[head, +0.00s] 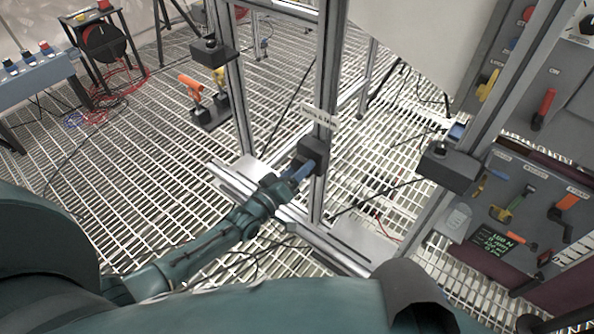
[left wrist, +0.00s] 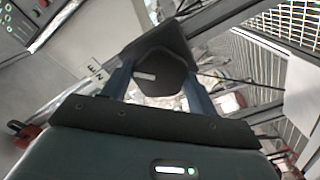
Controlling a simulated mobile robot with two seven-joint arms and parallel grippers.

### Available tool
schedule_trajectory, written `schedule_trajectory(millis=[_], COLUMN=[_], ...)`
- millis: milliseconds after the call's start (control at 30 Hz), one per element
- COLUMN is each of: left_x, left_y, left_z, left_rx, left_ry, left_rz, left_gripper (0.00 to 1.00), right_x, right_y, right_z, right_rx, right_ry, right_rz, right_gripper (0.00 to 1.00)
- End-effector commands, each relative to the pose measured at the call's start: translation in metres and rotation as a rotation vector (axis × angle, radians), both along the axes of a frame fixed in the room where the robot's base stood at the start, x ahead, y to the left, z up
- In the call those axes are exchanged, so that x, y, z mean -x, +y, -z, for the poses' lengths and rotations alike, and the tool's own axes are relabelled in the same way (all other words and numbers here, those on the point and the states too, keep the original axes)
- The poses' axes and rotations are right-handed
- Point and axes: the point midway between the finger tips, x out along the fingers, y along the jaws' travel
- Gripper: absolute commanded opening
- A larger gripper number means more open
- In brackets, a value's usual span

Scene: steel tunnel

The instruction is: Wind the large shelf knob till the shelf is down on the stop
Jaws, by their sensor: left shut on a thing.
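The large dark knob (head: 314,151) sits low on a metal upright, just below a small white label (head: 319,117). My left gripper (head: 301,170) reaches it from the lower left. In the left wrist view the knob (left wrist: 160,68) is a dark, many-sided block with a pale mark. The blue fingers of my left gripper (left wrist: 157,88) stand on either side of it, shut on it. The fingers hide part of its sides. I cannot clearly make out the shelf or its stop. My right gripper is not in view.
Dark blocks stand on the left post (head: 213,52) and right post (head: 447,166) of the metal frame. Orange-handled tools (head: 191,87) and a blue-grey bench (head: 38,78) are at the left. The grated floor is open at left.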

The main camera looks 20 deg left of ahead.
Motion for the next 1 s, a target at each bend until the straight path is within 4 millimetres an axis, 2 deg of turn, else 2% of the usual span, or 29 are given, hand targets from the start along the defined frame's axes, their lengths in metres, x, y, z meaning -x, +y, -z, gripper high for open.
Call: schedule_trajectory(millis=[533,567,600,800,1000], left_x=[-0.0001,-0.0001,-0.0001,-0.0001,0.0], left_y=[0.0003,0.0003,0.0003,0.0002,0.0001], left_z=[-0.0001,-0.0001,-0.0001,-0.0001,-0.0001], left_rx=[0.026,0.026,0.026,0.025,0.024], left_ry=[0.01,0.01,0.01,0.009,0.009], left_rz=[0.0,0.0,0.0,0.0,0.0], left_gripper=[0.36,0.6,0.63,0.79,0.81], right_x=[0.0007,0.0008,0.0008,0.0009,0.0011], right_y=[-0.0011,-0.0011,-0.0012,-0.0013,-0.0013], right_z=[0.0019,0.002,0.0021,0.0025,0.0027], right_rx=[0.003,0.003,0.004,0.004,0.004], right_ry=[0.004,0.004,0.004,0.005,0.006], right_rz=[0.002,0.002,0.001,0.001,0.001], right_gripper=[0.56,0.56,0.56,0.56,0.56])
